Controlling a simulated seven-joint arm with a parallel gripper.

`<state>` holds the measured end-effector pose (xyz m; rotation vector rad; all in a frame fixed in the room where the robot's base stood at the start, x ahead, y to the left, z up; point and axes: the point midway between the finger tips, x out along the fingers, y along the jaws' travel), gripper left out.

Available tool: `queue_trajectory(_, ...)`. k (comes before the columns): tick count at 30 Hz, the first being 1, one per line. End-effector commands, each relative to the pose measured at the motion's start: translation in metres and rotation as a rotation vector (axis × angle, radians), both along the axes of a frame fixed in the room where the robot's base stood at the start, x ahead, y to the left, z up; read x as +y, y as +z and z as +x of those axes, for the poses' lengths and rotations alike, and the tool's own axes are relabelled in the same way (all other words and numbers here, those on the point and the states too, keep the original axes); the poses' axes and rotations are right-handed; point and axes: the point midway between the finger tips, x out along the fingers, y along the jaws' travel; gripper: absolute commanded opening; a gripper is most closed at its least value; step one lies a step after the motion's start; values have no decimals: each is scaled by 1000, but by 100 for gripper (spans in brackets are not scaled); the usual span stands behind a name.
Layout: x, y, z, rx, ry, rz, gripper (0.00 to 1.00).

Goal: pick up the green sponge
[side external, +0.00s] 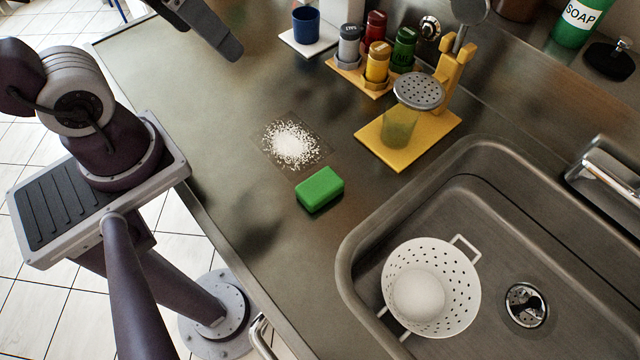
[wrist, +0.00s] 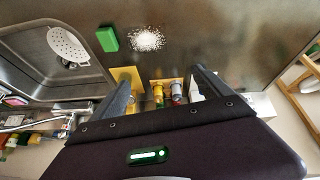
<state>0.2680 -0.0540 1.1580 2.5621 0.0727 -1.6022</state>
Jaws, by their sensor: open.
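The green sponge (side external: 320,189) lies flat on the steel counter, between a patch of white grains and the sink, in the side external view. It also shows in the wrist view (wrist: 108,39), at the upper left and beyond the fingers. My gripper (wrist: 161,73) is open, with its two dark fingers spread apart and nothing held between them. In the side external view only a dark part of it shows at the top edge, well away from the sponge and above the counter.
White grains (side external: 292,143) lie beside the sponge. A sink (side external: 450,205) holds a white colander (side external: 455,300). A yellow stand (side external: 430,138) and a rack of spice jars (side external: 377,62) stand toward the back. A blue cup (side external: 306,27) sits at the top. The left counter is clear.

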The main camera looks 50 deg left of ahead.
Motion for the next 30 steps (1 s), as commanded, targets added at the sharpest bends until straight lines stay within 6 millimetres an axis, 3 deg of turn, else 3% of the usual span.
queue_trajectory(4,-41,-22,39,181,364,-196,89)
queue_trajectory(6,-69,-43,54,269,596,-262,89)
queue_trajectory(9,-108,-79,66,355,914,-301,89)
queue_trajectory(13,-144,-121,66,393,1223,-304,89)
queue_trajectory(18,-160,-147,63,392,1385,-299,89)
queue_trajectory(30,-157,-210,54,392,1394,-299,89)
